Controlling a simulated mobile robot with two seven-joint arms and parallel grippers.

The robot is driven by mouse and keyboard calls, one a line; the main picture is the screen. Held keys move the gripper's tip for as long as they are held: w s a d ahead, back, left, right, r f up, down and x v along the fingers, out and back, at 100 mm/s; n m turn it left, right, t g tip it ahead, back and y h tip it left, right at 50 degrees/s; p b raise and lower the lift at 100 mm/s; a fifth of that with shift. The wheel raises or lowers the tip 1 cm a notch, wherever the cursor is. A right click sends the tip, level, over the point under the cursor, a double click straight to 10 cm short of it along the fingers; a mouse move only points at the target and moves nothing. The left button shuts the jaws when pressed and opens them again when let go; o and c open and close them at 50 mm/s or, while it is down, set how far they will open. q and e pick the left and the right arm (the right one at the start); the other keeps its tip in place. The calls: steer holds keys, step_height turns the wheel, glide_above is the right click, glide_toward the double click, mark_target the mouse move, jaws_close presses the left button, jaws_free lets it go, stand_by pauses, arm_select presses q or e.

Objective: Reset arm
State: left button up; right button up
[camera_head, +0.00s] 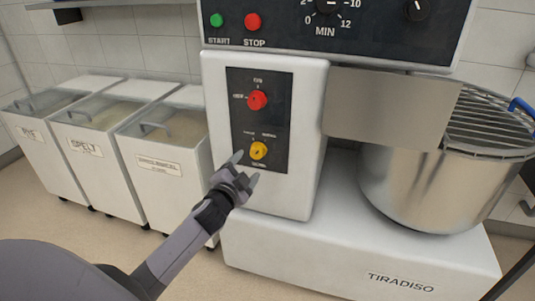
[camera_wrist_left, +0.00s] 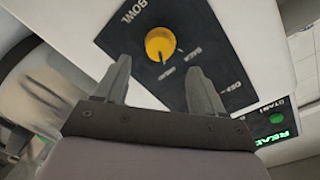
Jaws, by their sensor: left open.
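My left gripper (camera_head: 246,167) is open and empty in front of the mixer's lower control panel (camera_head: 274,130), just below the yellow knob (camera_head: 259,150). In the left wrist view the two fingers of my left gripper (camera_wrist_left: 160,85) stand apart. The yellow knob (camera_wrist_left: 160,43) shows beyond and between the fingertips, and I see no contact with it. A red knob (camera_head: 257,100) sits above it on the same panel. My right gripper is in neither view.
The white mixer body (camera_head: 350,250) marked TIRADISO fills the right side. Its steel bowl (camera_head: 415,190) has a wire guard (camera_head: 490,125). Green START (camera_head: 216,20) and red STOP (camera_head: 253,21) buttons are above. White flour bins (camera_head: 165,170) stand at left; floor in front of them is clear.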

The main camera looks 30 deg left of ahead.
arm_select(q)
steer(key=s+d+f+n+g+h, duration=0.2)
steer(key=s+d+f, duration=0.35)
steer(key=s, duration=0.35)
steer(key=s+d+f+n+g+h, duration=0.2)
steer(key=s+d+f, duration=0.3)
steer(key=s+d, duration=0.3)
steer(key=s+d+f+n+g+h, duration=0.25)
steer(key=s+d+f, duration=0.3)
steer(key=s, duration=0.45)
step_height(320, 180, up, 15)
steer(key=a+y+p, duration=0.1)
steer(key=p, duration=1.6)
steer(key=shift+a+m, duration=0.2)
steer(key=shift+m, duration=0.25)
steer(key=shift+w, duration=0.1)
